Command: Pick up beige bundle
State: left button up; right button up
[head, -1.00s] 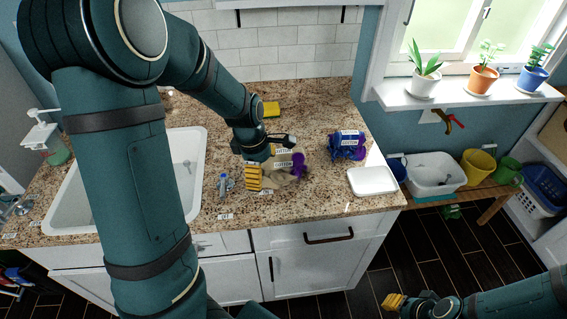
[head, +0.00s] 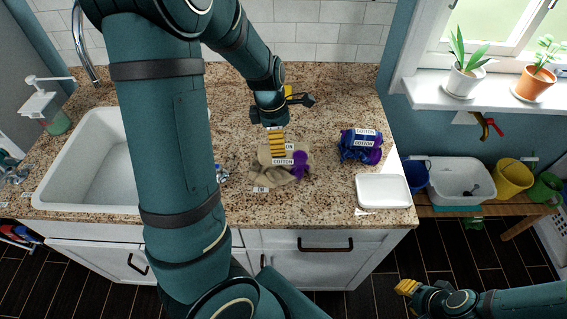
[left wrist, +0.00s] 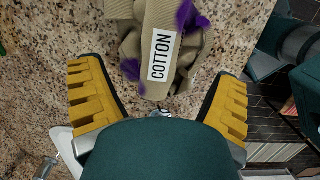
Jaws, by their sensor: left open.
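The beige bundle (head: 267,176) is a crumpled cloth with purple patches and white labels, one reading COTTON. It lies on the granite counter, right of the sink. In the left wrist view the bundle (left wrist: 190,55) is at the top centre, in front of and partly between the fingers. My left gripper (head: 288,122) is over the counter at the bundle's far side, and one yellow finger overlaps the bundle in the head view. In the left wrist view the left gripper (left wrist: 160,88) has its yellow fingers wide apart, with nothing clamped. My right gripper (head: 407,287) is low at the right, away from the counter; its jaw opening is unclear.
A blue bundle (head: 358,150) with purple patches and COTTON labels lies to the right. A white tray (head: 383,190) is at the counter's front right corner. The white sink (head: 85,160) is at the left. Bare counter (head: 335,95) lies behind the bundles.

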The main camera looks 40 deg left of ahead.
pick_arm(q)
jog(key=shift+w+f, duration=0.15)
jog(key=shift+f, duration=0.65)
jog(key=f, duration=0.1)
jog(key=f+b, duration=0.1)
jog(key=f, duration=0.1)
jog(key=f+b, duration=0.1)
jog(key=f, duration=0.1)
jog(key=shift+w+d, duration=0.15)
jog(key=shift+d, duration=0.25)
jog(key=shift+f, duration=0.3)
jog(key=c, duration=1.3)
